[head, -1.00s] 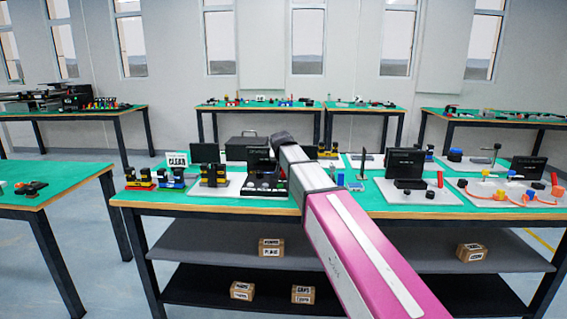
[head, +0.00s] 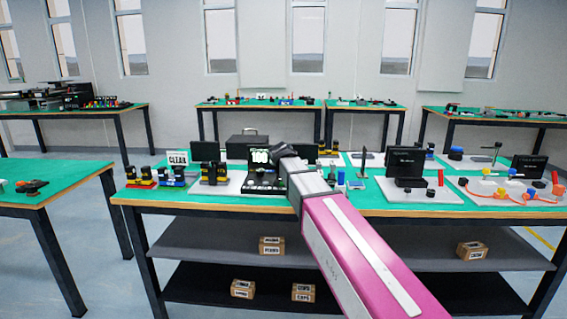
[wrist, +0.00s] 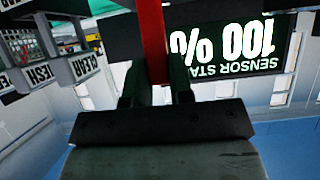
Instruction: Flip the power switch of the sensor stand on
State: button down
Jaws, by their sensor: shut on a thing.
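The sensor stand's screen (head: 260,156) is lit in the head view and reads 100. The stand's dark base (head: 262,182) stands on the middle table, partly covered by my arm. My gripper (wrist: 157,82) is shut on a red bar (wrist: 153,35) that runs up between its fingers. I cannot tell whether this bar is the power switch's lever.
A sign reading CLEAR (head: 177,159) and yellow-and-black blocks (head: 214,173) stand left of the stand. Another dark screen (head: 405,163) stands to the right. The green table (head: 345,203) has a bare front strip. Boxes sit on the shelves below.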

jog(key=c, duration=1)
grip_release()
jog(key=shift+s, duration=0.1)
jog(key=v, duration=1)
jog(key=shift+s+r, duration=0.25)
